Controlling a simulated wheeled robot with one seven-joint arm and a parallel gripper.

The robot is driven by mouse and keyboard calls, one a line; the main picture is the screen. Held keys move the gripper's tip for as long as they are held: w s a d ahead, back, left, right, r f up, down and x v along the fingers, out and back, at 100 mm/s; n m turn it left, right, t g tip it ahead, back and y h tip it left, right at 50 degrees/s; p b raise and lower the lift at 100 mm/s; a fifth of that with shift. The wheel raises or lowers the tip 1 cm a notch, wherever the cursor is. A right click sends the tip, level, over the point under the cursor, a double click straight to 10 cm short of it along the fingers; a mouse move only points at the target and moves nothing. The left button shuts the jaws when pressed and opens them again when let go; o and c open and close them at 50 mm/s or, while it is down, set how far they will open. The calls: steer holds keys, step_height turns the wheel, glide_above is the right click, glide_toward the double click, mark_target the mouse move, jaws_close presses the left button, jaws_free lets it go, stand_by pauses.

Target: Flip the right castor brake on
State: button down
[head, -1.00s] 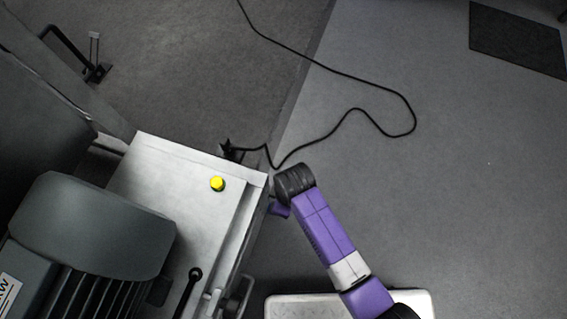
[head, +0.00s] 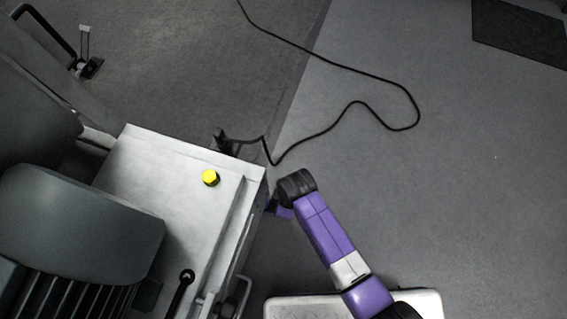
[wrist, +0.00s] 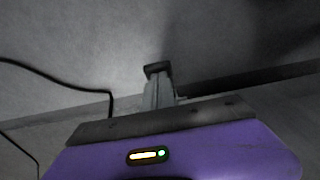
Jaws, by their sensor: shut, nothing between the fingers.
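I cannot make out the right castor brake in either view. The machine's pale top plate (head: 165,190) covers the floor beneath it on the left of the head view. My gripper (wrist: 157,72) is shut and empty in the wrist view, its grey fingers together and pointing at the grey floor. In the head view, part of its purple body (head: 284,212) shows close beside the machine's right side, below the black wrist joint. I cannot tell whether it touches the machine. The fingers are hidden there.
A yellow knob (head: 211,178) sits on the plate. A black cable (head: 345,72) loops over the floor to a small dark upright part (head: 221,140) behind the machine's corner. A dark mat (head: 520,32) lies far right. The floor right of my arm is clear.

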steer(key=shift+s+d+f+y, duration=0.1)
steer(key=shift+d+f+y, duration=0.05)
steer(key=shift+y, duration=0.15)
steer(key=shift+d+f, duration=0.15)
steer(key=shift+d, duration=0.05)
steer(key=shift+d+f+t+y+p, duration=0.1)
steer(key=shift+f+t+y+p, duration=0.05)
steer(key=shift+t+y+p, duration=0.2)
steer(key=f, duration=0.1)
steer(key=d+f+y, duration=0.1)
steer(key=f, duration=0.1)
steer(key=shift+s+d+f+t+y, duration=0.2)
steer(key=shift+s+d+t+y, duration=0.05)
steer(key=shift+s+d, duration=0.1)
steer(key=shift+f, duration=0.1)
stand_by(0.6)
